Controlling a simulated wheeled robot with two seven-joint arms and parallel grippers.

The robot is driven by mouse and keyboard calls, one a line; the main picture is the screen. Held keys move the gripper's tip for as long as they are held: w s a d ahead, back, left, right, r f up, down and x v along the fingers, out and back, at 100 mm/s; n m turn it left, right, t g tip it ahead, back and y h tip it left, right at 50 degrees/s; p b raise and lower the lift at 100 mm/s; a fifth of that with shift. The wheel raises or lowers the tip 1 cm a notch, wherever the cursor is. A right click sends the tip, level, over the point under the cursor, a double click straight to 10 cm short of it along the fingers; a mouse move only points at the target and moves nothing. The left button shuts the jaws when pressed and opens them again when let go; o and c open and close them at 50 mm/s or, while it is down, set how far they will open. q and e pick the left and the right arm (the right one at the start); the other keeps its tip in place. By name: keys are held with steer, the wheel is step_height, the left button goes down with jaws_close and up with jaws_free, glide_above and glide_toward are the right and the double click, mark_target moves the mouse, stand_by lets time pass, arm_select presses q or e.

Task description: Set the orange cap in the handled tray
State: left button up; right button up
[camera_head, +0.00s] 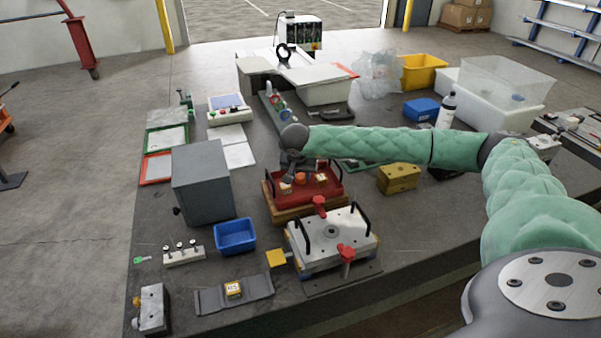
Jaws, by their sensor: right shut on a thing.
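The handled tray (335,193) is a shallow red tray with black handles, on a wooden-brown base near the middle of the table. The orange cap (300,178) is a small round orange piece, seen within the tray's outline beside small yellowish pieces. My right gripper (293,174) reaches in from the right and points down over the tray's left half. It is shut at the orange cap; its fingertips are small and partly hidden by the wrist. Whether the cap touches the tray floor I cannot tell. My left gripper is not in view.
A white plate with black handles and red clamps (331,232) stands in front of the tray. A grey box (202,183) and a blue bin (235,236) are to the left.

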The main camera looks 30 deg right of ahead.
steer(key=shift+f, duration=0.15)
steer(key=o, duration=0.9)
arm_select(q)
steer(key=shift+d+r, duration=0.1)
arm_select(e)
steer(key=shift+o, duration=0.2)
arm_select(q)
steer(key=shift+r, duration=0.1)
arm_select(e)
steer(key=shift+r, duration=0.2)
steer(key=b+v, duration=0.2)
steer(key=shift+s+a+r, duration=0.1)
steer(key=shift+a+r, duration=0.05)
steer(key=shift+r, duration=0.1)
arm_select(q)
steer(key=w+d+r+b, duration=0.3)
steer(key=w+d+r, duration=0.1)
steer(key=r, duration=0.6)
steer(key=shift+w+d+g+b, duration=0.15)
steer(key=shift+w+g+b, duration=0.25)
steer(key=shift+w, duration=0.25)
arm_select(e)
steer(key=v, duration=0.9)
steer(key=shift+s+r, duration=0.1)
steer(key=shift+r, duration=0.05)
